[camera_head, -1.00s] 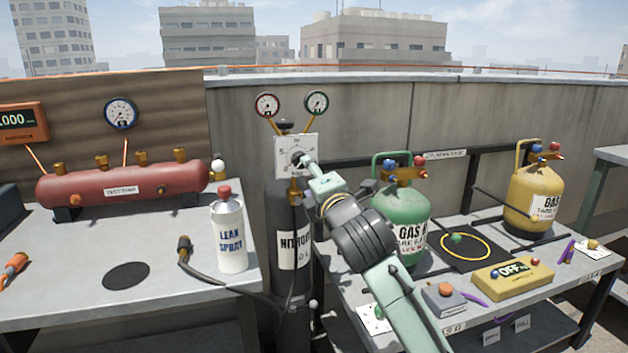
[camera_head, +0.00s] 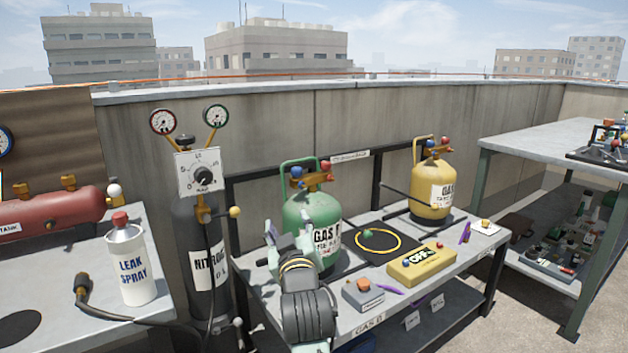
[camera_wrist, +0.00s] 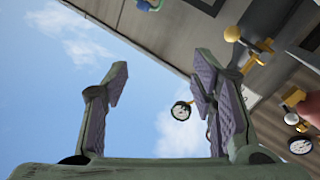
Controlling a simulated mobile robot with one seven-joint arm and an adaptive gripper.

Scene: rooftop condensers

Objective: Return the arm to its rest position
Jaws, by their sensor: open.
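My gripper (camera_head: 288,245) is folded back in front of the green GAS cylinder (camera_head: 297,213) in the head view, apart from the nitrogen regulator. In the wrist view, my gripper (camera_wrist: 160,95) has its two padded fingers spread wide.
The leak spray bottle (camera_head: 132,265) stands on the left bench near a black hose. On the middle bench are a yellow OFF box (camera_head: 421,265), a grey box (camera_head: 363,294) and the yellow GAS cylinder (camera_head: 433,190). Another bench (camera_head: 545,138) stands far right, with open floor before it.

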